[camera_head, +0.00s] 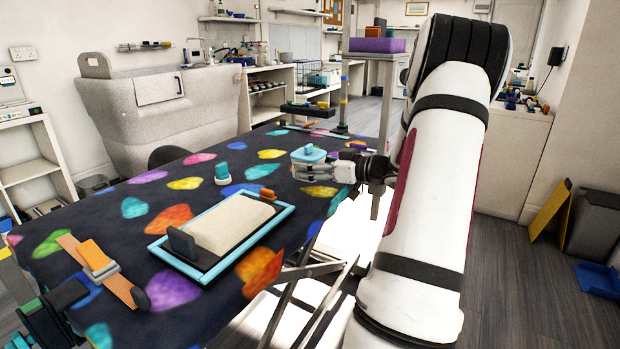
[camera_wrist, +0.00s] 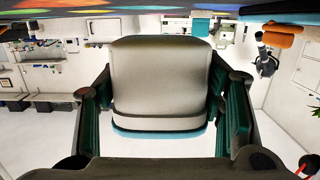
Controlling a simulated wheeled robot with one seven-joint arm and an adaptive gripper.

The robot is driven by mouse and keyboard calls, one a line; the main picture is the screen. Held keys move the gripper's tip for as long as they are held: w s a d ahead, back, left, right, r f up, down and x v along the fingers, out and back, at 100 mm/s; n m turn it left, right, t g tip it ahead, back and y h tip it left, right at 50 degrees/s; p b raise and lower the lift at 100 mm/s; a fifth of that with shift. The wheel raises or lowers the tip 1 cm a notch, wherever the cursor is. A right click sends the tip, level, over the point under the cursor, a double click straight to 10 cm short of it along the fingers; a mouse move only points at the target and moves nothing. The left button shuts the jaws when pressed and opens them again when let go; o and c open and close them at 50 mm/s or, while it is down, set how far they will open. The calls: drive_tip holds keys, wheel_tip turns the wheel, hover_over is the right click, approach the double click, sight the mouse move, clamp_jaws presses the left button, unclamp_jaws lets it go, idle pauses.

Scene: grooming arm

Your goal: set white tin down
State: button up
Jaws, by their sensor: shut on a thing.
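The white tin (camera_head: 308,156) with a blue top is held over the right part of the patterned table (camera_head: 110,225). It fills the middle of the wrist view (camera_wrist: 160,82), which is upside down, with its blue edge at the bottom. My gripper (camera_head: 325,168) is shut on the tin, with one finger on each side of it. In the wrist view a gap shows between the tin and the colourful cloth at the top edge, so the tin looks raised. How high it is I cannot tell exactly.
A blue-rimmed tray (camera_head: 204,277) with a cream pad lies at the table's near right. A small teal-topped container (camera_head: 222,175) stands behind it. An orange brush-like tool (camera_head: 98,258) lies at left. A stand with a purple block (camera_head: 377,45) rises behind my gripper. Cloth around the small container is clear.

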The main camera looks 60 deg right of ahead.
drive_tip(key=shift+w+d, duration=0.3)
drive_tip(key=shift+w, duration=0.1)
drive_tip(key=shift+f+b, duration=0.6)
drive_tip(key=shift+f, duration=1.1)
drive_tip(key=shift+f, duration=0.1)
drive_tip(key=o, duration=1.3)
drive_tip(key=shift+o, duration=0.2)
drive_tip(key=s+d+r+p, duration=0.1)
drive_tip(key=s+p, duration=0.1)
drive_tip(key=s, duration=1)
drive_tip(key=shift+r, duration=0.4)
